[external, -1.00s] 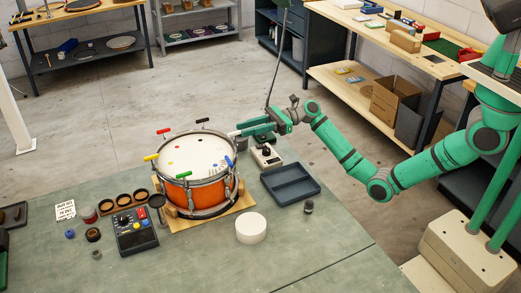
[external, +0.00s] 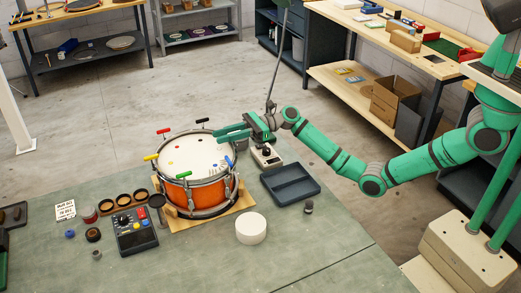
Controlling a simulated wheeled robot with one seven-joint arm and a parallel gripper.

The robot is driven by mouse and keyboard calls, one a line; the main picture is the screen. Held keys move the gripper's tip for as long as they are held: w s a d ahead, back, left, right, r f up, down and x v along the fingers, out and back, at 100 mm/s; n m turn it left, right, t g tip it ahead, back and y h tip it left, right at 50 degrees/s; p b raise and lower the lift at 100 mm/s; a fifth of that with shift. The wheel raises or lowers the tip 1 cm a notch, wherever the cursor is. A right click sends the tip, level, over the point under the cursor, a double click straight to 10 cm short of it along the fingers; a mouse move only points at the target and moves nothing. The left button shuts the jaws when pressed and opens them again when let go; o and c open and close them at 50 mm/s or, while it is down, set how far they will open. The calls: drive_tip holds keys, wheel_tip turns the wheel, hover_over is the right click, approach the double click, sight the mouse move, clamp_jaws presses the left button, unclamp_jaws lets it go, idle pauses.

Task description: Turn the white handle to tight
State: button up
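The orange drum (external: 196,195) stands on a wooden base on the bench. T-shaped handles in several colours sit around its rim: red (external: 164,131), black (external: 202,121), yellow (external: 151,157), green (external: 184,174) and blue (external: 229,162). My gripper (external: 226,133) reaches in from the right, with its green fingers over the drum's upper right rim. The white handle is hidden now by the fingers, at the spot they cover. I cannot tell whether the fingers touch it or are shut on it.
A small box with a black knob (external: 266,157) stands just under my gripper. A dark tray (external: 290,186) and a white round block (external: 251,229) are right of the drum. A control box (external: 135,232) and a row of cups (external: 124,202) are at the left. The front of the bench is clear.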

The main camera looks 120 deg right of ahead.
clamp_jaws()
drive_tip(key=shift+m+h, duration=0.3)
drive_tip(key=shift+h, duration=0.2)
